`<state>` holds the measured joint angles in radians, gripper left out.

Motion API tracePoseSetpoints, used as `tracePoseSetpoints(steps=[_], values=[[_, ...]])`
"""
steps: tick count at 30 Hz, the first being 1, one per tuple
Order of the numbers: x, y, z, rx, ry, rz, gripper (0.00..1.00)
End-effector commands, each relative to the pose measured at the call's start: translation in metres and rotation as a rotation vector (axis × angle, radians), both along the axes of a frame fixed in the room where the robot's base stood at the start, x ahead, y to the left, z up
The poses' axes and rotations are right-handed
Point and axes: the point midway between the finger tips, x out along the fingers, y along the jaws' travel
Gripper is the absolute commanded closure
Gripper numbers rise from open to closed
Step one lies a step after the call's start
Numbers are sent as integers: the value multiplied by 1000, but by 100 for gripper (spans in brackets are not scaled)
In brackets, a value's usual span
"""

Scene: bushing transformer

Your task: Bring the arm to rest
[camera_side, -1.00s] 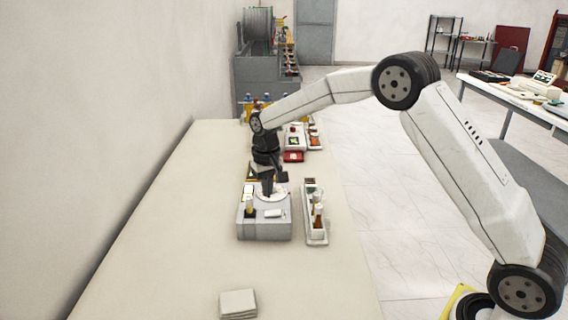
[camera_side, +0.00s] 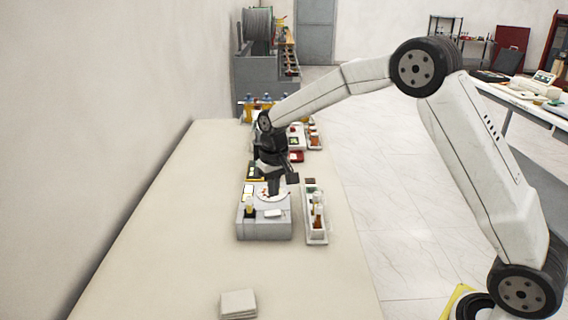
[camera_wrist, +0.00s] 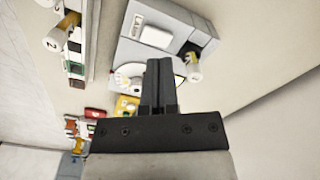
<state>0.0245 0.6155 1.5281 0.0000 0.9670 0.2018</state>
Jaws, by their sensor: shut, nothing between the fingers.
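My gripper (camera_side: 272,189) is above the grey box-shaped unit (camera_side: 265,231) in the side view, near the round white disc (camera_side: 270,196) on its top. In the wrist view my gripper (camera_wrist: 160,62) shows its dark fingers pressed together with nothing between them. The grey unit (camera_wrist: 140,48) lies beyond the fingers there, with a yellow-and-white cylinder (camera_wrist: 194,68) on it. My fingers hide part of the disc. The cylinder also shows on the unit's left side in the side view (camera_side: 249,210).
A narrow tray (camera_side: 309,238) with bottles and small parts stands right of the unit. More trays and a red box (camera_side: 296,157) lie behind my gripper. A pale stack (camera_side: 238,303) sits at the table's front. The left of the table (camera_side: 165,235) is bare.

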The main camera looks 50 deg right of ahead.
Motion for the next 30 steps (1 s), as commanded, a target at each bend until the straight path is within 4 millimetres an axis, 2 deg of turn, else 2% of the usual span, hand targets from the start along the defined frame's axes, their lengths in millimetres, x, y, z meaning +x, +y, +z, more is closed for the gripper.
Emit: tracePoseSetpoints(steps=[15, 27, 30], values=[[-104, 8, -5, -10, -98, 110, 100], [-197, 12, -21, -23, -171, 194, 100], [-215, 12, -25, -26, -186, 209, 100]])
